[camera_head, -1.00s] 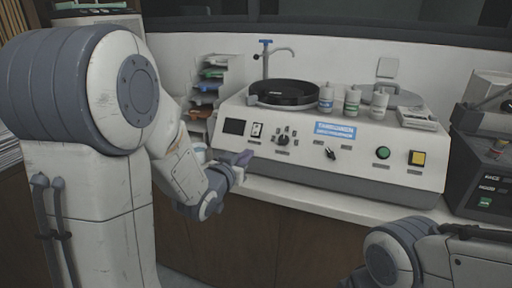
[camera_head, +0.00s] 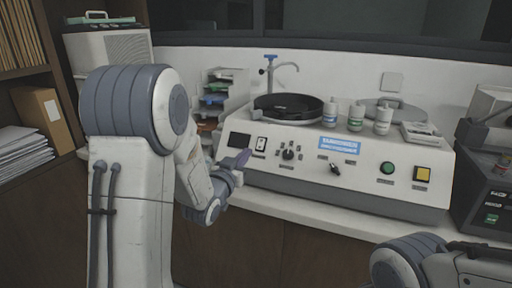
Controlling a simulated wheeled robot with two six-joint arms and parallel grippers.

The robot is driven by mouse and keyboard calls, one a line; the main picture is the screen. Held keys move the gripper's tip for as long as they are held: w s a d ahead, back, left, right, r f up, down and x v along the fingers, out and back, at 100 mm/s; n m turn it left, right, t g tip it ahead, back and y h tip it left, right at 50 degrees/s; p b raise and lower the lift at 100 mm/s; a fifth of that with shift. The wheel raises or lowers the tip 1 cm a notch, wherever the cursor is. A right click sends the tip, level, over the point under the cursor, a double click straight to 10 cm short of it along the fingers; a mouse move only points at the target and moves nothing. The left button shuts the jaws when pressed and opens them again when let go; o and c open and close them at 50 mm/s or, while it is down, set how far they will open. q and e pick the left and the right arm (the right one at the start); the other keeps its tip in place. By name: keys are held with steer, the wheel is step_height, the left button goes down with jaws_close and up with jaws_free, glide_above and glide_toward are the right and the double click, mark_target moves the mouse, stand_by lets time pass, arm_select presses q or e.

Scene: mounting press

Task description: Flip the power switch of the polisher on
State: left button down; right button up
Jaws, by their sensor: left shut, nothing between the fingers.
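The polisher (camera_head: 310,172) is a wide white console on the counter, with a black round platen (camera_head: 287,107) on top. Its power switch, a small rocker in a white plate (camera_head: 261,144), sits on the front panel between a dark display and a rotary knob (camera_head: 288,154). My left gripper (camera_head: 240,161) is shut and empty, in front of the panel, below and left of the switch. The picture does not show clearly whether its fingertips touch the panel. My right arm (camera_head: 415,262) shows at the bottom right; its gripper is out of view.
Several bottles (camera_head: 357,116) stand on the polisher's top. The panel also has a green button (camera_head: 387,168) and a yellow button (camera_head: 422,174). A dark machine (camera_head: 485,185) stands at the right. A tray rack (camera_head: 214,101) and shelves with papers (camera_head: 22,150) are at the left.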

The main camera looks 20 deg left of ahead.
mark_target(260, 145)
arm_select(q)
steer(key=shift+w+d+f+p, duration=0.15)
steer(key=shift+w+f, duration=0.3)
steer(key=shift+w, duration=0.9)
steer(key=shift+w+a+f+p, duration=0.15)
steer(key=shift+w+f, duration=0.3)
steer(key=shift+w, duration=0.95)
steer(key=shift+w+d+f+p, duration=0.2)
steer(key=shift+w+f, duration=0.25)
steer(key=shift+w, duration=0.9)
